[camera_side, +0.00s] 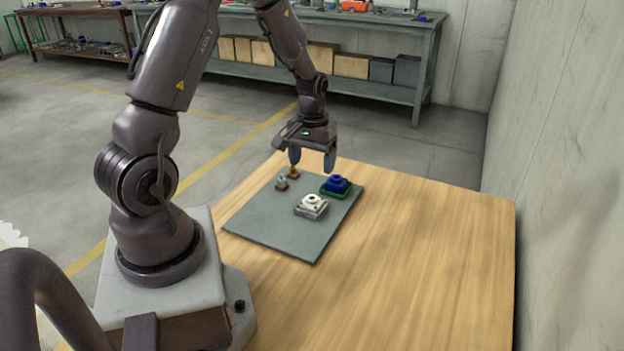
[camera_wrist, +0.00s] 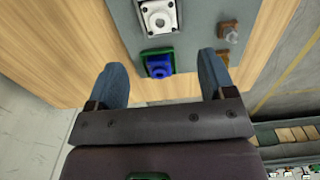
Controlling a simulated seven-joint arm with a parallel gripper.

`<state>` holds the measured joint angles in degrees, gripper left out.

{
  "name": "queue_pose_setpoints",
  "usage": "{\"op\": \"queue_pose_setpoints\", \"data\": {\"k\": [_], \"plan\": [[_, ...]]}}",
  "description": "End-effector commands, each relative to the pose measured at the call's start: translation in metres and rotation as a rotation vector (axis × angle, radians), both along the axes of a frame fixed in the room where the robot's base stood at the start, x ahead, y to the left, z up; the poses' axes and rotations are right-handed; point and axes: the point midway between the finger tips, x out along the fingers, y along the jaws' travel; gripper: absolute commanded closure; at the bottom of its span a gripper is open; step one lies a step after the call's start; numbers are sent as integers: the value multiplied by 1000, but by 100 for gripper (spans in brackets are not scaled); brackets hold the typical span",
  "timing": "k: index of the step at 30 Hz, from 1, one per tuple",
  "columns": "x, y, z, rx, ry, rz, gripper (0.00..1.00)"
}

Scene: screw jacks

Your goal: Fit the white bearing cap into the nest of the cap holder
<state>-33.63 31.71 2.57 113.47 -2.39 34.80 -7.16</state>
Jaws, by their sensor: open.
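The white bearing cap (camera_side: 311,204), a squarish white piece with a round raised middle, is on the grey mat; the wrist view shows it at the top (camera_wrist: 158,17). It has a pale grey base under it; I cannot tell whether that is a separate holder. A blue piece (camera_side: 337,183) with a round boss sits in a green-rimmed base (camera_side: 328,193) behind and right of it. I cannot tell for certain which base is the cap holder. My gripper (camera_side: 313,161) is open and empty above the mat's far part. The wrist view shows the blue piece (camera_wrist: 159,67) between the fingers.
Two small brown pieces (camera_side: 281,185) (camera_side: 293,173) stand near the mat's far left edge; the nearer has a pale top. The grey mat (camera_side: 285,232) is bare toward the front. The wooden table (camera_side: 430,240) is clear at right. A workbench stands behind.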

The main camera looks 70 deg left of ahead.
Motion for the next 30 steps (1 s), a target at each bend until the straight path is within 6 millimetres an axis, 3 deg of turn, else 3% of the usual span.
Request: {"op": "queue_pose_setpoints", "data": {"k": [8, 11, 16, 21, 24, 30], "plan": [[3, -8, 34, 9, -16, -26, 24], [8, -29, 63, 30, -57, -91, 24], [1, -90, 131, 77, -160, -272, 24], [-29, -149, 183, 124, -269, -462, 24], [-53, -178, 202, 147, -334, -567, 24], [-93, -211, 219, 181, -431, -717, 24]]}}
